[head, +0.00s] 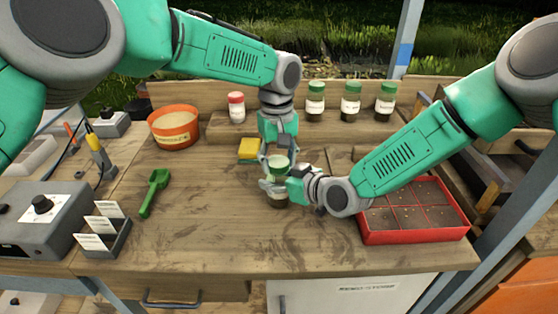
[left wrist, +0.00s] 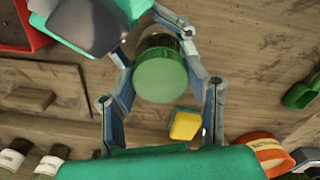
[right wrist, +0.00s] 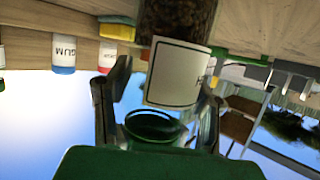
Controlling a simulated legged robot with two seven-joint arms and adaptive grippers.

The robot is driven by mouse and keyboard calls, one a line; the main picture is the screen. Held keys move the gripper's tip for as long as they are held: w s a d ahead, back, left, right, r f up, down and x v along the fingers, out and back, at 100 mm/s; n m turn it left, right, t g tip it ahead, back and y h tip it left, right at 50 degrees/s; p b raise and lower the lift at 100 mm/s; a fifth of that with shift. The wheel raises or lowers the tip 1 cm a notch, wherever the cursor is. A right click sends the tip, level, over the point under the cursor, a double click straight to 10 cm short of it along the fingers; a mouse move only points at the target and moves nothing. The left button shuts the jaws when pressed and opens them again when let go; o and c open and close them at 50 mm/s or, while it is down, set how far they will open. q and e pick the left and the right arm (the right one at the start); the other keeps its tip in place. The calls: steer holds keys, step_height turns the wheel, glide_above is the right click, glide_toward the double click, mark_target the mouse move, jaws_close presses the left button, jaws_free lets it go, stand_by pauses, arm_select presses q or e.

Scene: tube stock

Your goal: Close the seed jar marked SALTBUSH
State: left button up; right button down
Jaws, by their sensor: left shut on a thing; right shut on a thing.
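A seed jar (head: 279,197) with a green lid (head: 279,161) stands mid-table between my grippers. In the right wrist view its label (right wrist: 178,72) is mostly turned away; only a letter like H shows at its edge. My left gripper (head: 277,152) comes from above and is shut on the green lid, seen from above in the left wrist view (left wrist: 160,80). My right gripper (head: 272,186) is shut on the jar body from the right side. The lid is over the jar's mouth; I cannot tell whether it is fully seated.
Several lidded jars (head: 350,103) stand on the back shelf, with a red-capped one (head: 236,108) to their left. A yellow sponge (head: 248,150) lies behind the jar. A red seed tray (head: 415,237) is right, a green scoop (head: 154,192) and orange tub (head: 174,141) left. The front tabletop is clear.

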arm_select(q)
steer(key=m, duration=0.6)
steer(key=shift+w+r+m, duration=0.1)
steer(key=shift+w+m, duration=0.1)
steer(key=shift+m, duration=0.2)
steer(key=m, duration=0.8)
steer(key=shift+m, duration=0.3)
steer(key=m, duration=0.5)
steer(key=shift+w, duration=0.1)
steer(key=o, duration=1.3)
steer(key=shift+r, duration=2.2)
